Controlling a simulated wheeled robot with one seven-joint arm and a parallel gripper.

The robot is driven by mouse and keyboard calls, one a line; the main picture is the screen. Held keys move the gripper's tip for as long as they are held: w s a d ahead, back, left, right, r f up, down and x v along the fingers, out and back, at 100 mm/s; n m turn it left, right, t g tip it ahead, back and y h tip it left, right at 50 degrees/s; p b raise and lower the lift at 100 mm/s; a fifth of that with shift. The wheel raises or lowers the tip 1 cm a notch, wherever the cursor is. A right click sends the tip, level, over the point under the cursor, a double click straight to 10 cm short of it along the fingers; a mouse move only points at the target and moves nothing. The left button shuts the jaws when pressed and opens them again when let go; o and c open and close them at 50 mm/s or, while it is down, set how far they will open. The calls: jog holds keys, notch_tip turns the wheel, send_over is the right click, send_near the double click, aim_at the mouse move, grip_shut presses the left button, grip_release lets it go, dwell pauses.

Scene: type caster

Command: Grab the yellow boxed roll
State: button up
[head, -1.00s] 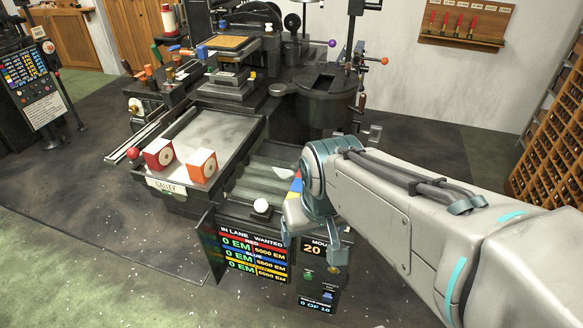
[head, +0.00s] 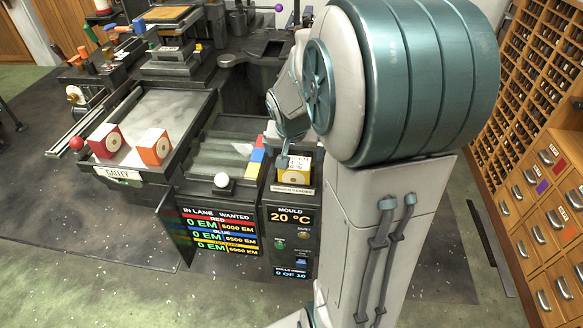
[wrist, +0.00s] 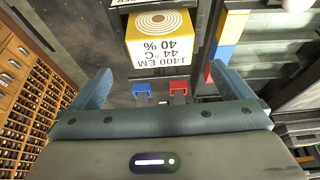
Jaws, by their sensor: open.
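The yellow boxed roll (head: 294,177) sits in the mould slot above the "MOULD 20 °C" panel in the head view. In the wrist view the yellow boxed roll (wrist: 160,42) shows a roll-end print on one face and "1400 EM, 44 °C, 40 %" on its white label. My gripper (wrist: 163,84) is open and empty, its two blue fingers spread to either side, with the box beyond the fingertips and apart from them. In the head view my arm hides part of the gripper and the slot's surroundings.
A red box (head: 106,142) and an orange box (head: 153,147) stand on the galley tray (head: 165,108) to the left. A white ball knob (head: 221,180) is on the lane front. A blue lever (wrist: 142,88) and a red lever (wrist: 178,87) lie between my fingers in the wrist view.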

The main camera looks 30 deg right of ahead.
aim_at(295, 163)
jog(key=shift+x, duration=3.45)
jog(key=shift+a, duration=0.15)
jog(key=c, duration=1.1)
